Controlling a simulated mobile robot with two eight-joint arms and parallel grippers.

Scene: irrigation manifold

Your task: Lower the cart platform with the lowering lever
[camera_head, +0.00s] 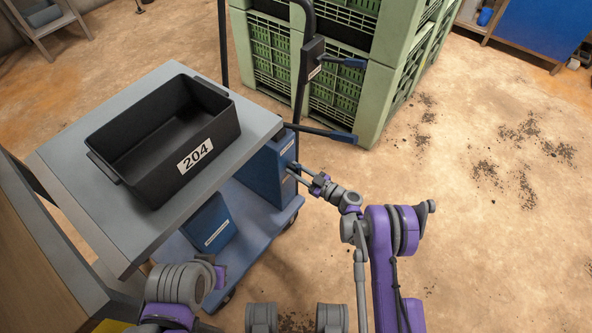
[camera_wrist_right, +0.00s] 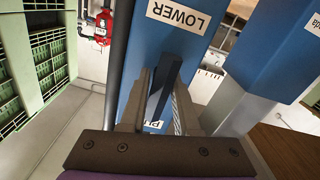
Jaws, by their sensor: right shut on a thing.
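The cart platform (camera_head: 220,165) is a grey tabletop, raised well above the cart's blue base (camera_head: 250,225). A blue housing (camera_head: 270,165) stands on the base under the platform's right edge. In the right wrist view, a label reading LOWER (camera_wrist_right: 180,14) is on this blue housing. My right gripper (camera_head: 294,168) reaches the housing's right side.
A black bin (camera_head: 140,165) marked 204 sits on the platform. A blue pedal-like lever (camera_head: 325,134) and a handle post (camera_head: 305,75) stand beside green crates (camera_head: 375,90). A wooden bench (camera_head: 40,260) is at left. Floor at right is clear except dark debris.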

